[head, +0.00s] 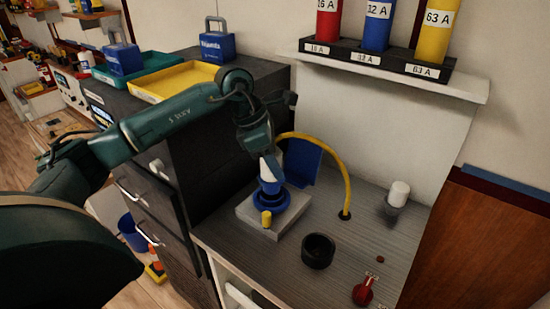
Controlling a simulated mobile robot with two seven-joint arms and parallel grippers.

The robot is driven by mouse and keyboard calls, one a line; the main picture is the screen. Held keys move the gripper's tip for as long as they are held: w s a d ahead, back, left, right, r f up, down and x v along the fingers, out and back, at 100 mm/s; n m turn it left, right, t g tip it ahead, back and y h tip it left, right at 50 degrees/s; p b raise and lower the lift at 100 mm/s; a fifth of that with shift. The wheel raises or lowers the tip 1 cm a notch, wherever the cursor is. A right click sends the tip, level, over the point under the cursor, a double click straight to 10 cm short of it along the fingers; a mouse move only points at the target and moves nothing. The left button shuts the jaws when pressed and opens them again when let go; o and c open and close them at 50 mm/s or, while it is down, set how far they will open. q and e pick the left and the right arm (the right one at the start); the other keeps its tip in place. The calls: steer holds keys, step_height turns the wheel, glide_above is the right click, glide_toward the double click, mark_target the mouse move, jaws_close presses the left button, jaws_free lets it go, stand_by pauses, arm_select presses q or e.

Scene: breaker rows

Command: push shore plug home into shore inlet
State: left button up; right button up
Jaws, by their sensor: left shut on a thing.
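My left gripper (270,172) reaches in from the left and points down over the bench. It is shut on the shore plug (270,186), a blue body mostly hidden by the pale fingers. The plug is at the blue ringed shore inlet (271,203), which sits on a light grey block (290,218). I cannot tell how deep the plug sits in the inlet. A yellow cable (337,160) arches from behind the gripper down to the bench top. My right gripper is not in view.
A blue upright panel (303,160) stands just behind the inlet. A black ring-shaped cup (318,250), a red item (367,291) and a white-topped jar (398,194) stand on the bench at right. A shelf (390,78) with coloured cylinders hangs above. A yellow tray (150,96) lies at left.

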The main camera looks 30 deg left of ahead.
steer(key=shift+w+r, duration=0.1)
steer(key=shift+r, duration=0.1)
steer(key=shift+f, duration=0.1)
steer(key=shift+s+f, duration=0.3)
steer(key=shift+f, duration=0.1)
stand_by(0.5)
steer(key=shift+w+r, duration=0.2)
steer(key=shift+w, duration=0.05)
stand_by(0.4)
arm_select(q)
steer(key=shift+f+b, duration=0.15)
steer(key=shift+b, duration=0.15)
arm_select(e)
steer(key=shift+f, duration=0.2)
arm_select(q)
steer(key=shift+f+b, duration=0.3)
steer(key=shift+f, duration=0.15)
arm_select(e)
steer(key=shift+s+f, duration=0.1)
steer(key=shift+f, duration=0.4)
arm_select(q)
steer(key=shift+f+b, duration=1.45)
steer(key=shift+f, duration=0.4)
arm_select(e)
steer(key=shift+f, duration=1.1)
